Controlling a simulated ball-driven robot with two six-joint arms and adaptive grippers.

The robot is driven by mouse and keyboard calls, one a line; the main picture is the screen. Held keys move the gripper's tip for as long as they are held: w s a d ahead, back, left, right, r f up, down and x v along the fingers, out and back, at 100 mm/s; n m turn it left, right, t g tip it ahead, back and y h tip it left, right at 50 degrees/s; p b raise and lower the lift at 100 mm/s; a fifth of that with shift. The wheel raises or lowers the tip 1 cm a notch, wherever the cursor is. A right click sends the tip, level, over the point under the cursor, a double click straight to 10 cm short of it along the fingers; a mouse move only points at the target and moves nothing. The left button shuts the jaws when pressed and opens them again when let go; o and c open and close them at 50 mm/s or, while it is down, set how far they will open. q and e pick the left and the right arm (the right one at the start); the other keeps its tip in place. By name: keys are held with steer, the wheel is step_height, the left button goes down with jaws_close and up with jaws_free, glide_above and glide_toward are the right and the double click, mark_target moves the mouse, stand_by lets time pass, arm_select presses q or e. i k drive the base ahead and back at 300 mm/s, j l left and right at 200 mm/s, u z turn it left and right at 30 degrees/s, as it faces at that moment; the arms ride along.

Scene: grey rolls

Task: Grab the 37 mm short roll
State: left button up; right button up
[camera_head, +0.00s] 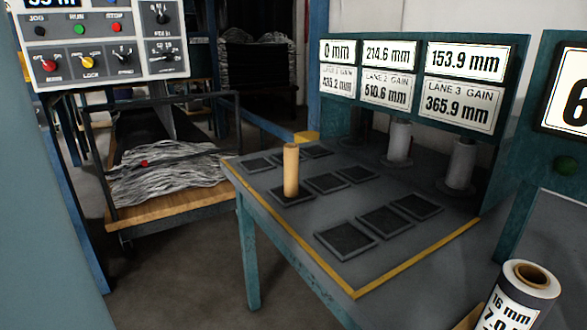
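No roll with a readable 37 mm label is in view. A plain tan cylinder (291,170) stands upright on one of the dark square pads on the grey table (340,285). A dark roll (520,300) with a hollow tan core and a white label starting "16 mm" stands at the bottom right, cut off by the picture edge. Pale grey cylinders (399,143) and (461,165) stand at the table's back under the displays, with no readable labels. Neither of my grippers is in view.
Empty square pads (346,240) lie in rows on the yellow-edged table. A display panel (412,80) stands behind it. A control panel (95,40) is at the upper left, above a cart (160,211) with grey strips. Dark floor (190,275) is open left of the table.

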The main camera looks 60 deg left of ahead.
mark_target(291, 150)
steer(key=u, duration=1.8)
